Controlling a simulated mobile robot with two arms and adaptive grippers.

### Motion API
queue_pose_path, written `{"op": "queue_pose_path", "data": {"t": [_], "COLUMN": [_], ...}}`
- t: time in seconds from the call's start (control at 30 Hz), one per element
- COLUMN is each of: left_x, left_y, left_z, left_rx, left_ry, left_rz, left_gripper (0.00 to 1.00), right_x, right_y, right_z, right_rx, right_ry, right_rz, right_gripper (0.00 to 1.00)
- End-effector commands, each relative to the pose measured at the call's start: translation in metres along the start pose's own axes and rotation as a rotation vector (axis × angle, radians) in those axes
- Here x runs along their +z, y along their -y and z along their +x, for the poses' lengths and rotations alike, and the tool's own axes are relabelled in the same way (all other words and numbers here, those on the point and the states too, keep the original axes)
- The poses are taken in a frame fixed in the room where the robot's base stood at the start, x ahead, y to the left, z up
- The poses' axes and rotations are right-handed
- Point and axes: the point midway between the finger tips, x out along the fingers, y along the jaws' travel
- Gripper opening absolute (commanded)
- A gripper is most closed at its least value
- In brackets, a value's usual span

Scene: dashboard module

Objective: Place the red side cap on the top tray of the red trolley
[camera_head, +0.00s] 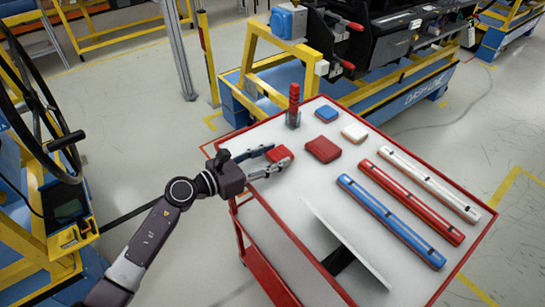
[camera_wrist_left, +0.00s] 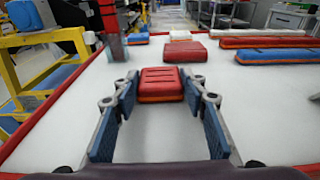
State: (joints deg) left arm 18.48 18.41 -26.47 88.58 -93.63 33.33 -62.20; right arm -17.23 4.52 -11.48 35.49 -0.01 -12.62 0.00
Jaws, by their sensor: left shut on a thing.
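The red side cap (camera_head: 279,154) is a small red block near the left edge of the top tray (camera_head: 300,182) of the red trolley. My left gripper (camera_head: 270,161) reaches in from the left and is shut on the red side cap. In the left wrist view, the red side cap (camera_wrist_left: 161,82) sits between the two blue-padded fingers of my left gripper (camera_wrist_left: 160,92). The cap is low over the white tray surface; I cannot tell whether it touches it. My right gripper is not in view.
Another red block (camera_head: 323,149), a blue block (camera_head: 326,114) and a white block (camera_head: 354,132) lie on the tray. A red-handled tool (camera_head: 294,105) stands at its back corner. Long white, red and blue bars (camera_head: 391,221) lie right. A tilted white panel (camera_head: 345,243) is in front.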

Motion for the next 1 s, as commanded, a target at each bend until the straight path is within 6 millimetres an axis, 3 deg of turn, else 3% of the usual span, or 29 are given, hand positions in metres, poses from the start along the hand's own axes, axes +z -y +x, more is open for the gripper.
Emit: {"op": "queue_pose_path", "data": {"t": [0.2,0.23,0.37,0.77,1.0], "left_x": [-0.004,-0.003,-0.002,0.001,-0.004], "left_y": [0.0,0.0,0.0,0.0,-0.001], "left_z": [0.001,0.001,0.0,-0.003,-0.049], "left_rx": [0.0,0.0,0.0,0.001,0.002], "left_ry": [0.0,0.0,0.0,-0.001,-0.004], "left_rz": [0.001,0.001,0.0,0.0,0.003], "left_gripper": [0.16,0.42,0.56,0.57,0.57], "right_x": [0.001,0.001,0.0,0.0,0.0], "right_y": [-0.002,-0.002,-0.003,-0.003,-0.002], "right_z": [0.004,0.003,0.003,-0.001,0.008], "right_rx": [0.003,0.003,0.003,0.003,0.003], "right_ry": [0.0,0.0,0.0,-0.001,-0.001], "right_rz": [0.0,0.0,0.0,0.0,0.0], "right_gripper": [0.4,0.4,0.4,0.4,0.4]}}
